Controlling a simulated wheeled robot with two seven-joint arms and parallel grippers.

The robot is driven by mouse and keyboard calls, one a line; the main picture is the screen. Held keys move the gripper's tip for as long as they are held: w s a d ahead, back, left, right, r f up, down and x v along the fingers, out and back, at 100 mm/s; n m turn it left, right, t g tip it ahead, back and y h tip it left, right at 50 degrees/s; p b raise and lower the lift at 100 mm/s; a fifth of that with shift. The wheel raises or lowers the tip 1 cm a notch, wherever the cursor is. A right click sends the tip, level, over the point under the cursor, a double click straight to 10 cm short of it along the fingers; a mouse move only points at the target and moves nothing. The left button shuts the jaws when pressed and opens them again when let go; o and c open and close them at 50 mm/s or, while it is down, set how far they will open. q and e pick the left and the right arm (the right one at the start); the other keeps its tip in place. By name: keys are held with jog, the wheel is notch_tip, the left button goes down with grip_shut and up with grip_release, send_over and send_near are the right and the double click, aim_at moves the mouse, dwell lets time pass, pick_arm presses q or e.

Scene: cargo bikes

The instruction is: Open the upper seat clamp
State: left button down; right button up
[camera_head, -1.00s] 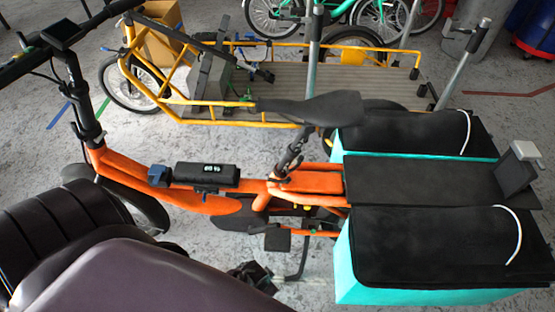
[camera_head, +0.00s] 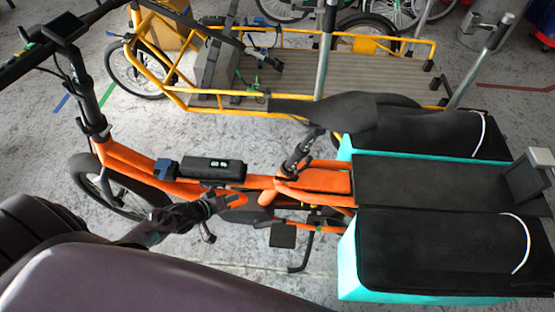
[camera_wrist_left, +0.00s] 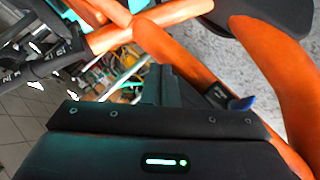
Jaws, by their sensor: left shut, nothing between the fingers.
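The orange cargo bike (camera_head: 140,168) stands across the middle of the head view. Its dark seat post (camera_head: 298,152) rises at a tilt to the black saddle (camera_head: 325,106). Small dark clamp parts sit on the post, too small to tell whether the upper clamp is open. The left wrist view shows orange tubes (camera_wrist_left: 170,50) and a black lettered tube (camera_wrist_left: 40,62) beyond my gripper (camera_wrist_left: 167,82). My right gripper is not in view.
Turquoise bags with black tops (camera_head: 445,245) flank the rear rack (camera_head: 430,182). A yellow cargo bike (camera_head: 290,48) stands behind, with a grey post (camera_head: 327,50) close to the saddle. A black pedal (camera_head: 283,235) sticks out low.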

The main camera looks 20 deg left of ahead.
pick_arm(q)
jog(key=w+d+r+n+h, duration=0.1)
jog(key=w+d+r+h, duration=0.15)
jog(key=r, duration=0.65)
jog(key=w+d+r+n+h, duration=0.1)
jog(key=d+r+h, duration=0.25)
jog(key=r, duration=0.55)
jog(key=shift+t, duration=0.4)
jog(key=x, duration=1)
jog(key=shift+w+d, duration=0.2)
jog(key=shift+w, duration=0.05)
jog(key=s+d, duration=0.1)
jog(key=s+d+f+p, duration=0.1)
jog(key=shift+d+y, duration=0.3)
jog(key=shift+d, duration=0.1)
